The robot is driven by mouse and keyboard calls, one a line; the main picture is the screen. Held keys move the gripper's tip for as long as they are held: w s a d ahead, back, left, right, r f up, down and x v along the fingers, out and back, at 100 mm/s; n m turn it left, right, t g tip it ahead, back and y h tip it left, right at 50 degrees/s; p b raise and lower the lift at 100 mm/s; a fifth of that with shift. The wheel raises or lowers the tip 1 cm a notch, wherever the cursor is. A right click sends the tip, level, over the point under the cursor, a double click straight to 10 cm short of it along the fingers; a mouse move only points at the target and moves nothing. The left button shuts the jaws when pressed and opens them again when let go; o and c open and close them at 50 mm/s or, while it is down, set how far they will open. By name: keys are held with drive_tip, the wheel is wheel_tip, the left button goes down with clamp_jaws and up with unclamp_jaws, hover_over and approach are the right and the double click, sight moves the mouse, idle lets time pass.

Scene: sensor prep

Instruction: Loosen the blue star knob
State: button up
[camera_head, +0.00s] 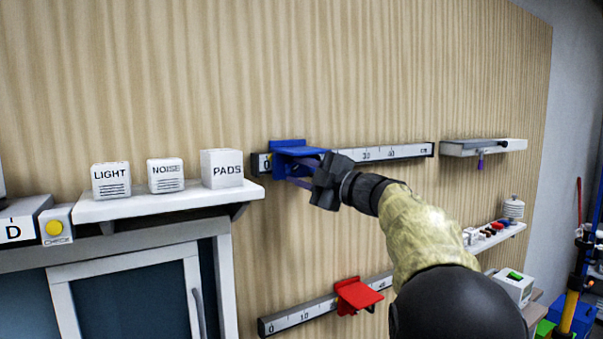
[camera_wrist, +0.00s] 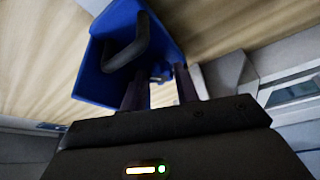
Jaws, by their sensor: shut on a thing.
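The blue carriage (camera_head: 290,147) sits on the upper ruled rail (camera_head: 400,152), near its left end. My gripper (camera_head: 300,182) reaches up to the carriage's underside from the right. In the wrist view the blue carriage (camera_wrist: 98,78) fills the top, with a dark curved bar (camera_wrist: 130,45) on it. My two dark fingers (camera_wrist: 160,85) stand just below and beside the carriage. The gripper is shut on the blue star knob under the carriage. The knob itself is hidden between the fingers and the carriage, so I cannot make out its shape.
A lower rail (camera_head: 300,317) carries a red carriage (camera_head: 356,293). A shelf (camera_head: 160,205) at left holds white boxes marked LIGHT, NOISE and PADS (camera_head: 221,168). A grey wall bracket (camera_head: 485,147) with a purple knob (camera_head: 481,162) is at right. Bare wooden wall lies between the rails.

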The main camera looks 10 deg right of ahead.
drive_tip(key=o, duration=0.8)
drive_tip(key=shift+o, duration=0.8)
drive_tip(key=shift+r, duration=0.1)
